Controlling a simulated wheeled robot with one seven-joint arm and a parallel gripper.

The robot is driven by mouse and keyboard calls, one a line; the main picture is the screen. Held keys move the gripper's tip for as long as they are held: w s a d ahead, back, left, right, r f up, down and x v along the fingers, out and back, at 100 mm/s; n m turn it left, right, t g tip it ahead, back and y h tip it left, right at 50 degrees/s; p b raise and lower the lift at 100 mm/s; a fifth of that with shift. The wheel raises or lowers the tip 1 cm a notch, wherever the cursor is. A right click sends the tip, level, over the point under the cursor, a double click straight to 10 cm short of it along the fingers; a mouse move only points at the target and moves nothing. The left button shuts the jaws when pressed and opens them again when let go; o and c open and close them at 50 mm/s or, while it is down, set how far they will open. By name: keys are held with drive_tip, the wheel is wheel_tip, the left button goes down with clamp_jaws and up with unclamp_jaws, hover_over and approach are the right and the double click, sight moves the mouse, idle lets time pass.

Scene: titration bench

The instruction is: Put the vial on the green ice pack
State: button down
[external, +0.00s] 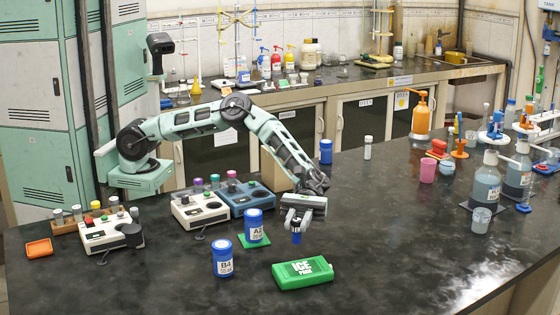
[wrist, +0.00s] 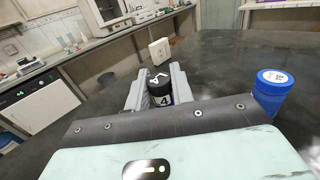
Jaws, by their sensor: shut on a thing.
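The green ice pack (external: 318,271) lies flat on the dark bench at front centre, with "ICE PACK" on its top. My gripper (external: 297,228) points down just behind the pack, toward the back of the bench. It is shut on a small vial (external: 296,238), whose dark blue lower part shows below the fingers. In the wrist view my gripper (wrist: 157,92) has the vial (wrist: 160,84) between its two grey fingers; its cap is black and a "4" shows. The vial is apart from the pack; I cannot tell its exact height.
A blue jar marked A2 (external: 254,227) stands on a green mat left of my gripper. Another marked B4 (external: 223,260) stands left of the pack. A third blue jar (external: 326,151) and a clear vial (external: 368,148) stand farther back. The bench right of the pack is clear.

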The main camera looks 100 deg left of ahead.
sight(297, 242)
drive_tip(key=shift+f, duration=2.7)
drive_tip(key=shift+f, duration=0.2)
drive_tip(key=c, duration=1.2)
unclamp_jaws()
drive_tip(key=shift+r, duration=0.1)
drive_tip(key=shift+a+r, duration=0.1)
drive_tip(key=a+b, duration=0.1)
drive_tip(key=a, duration=1)
drive_tip(key=shift+a, duration=0.4)
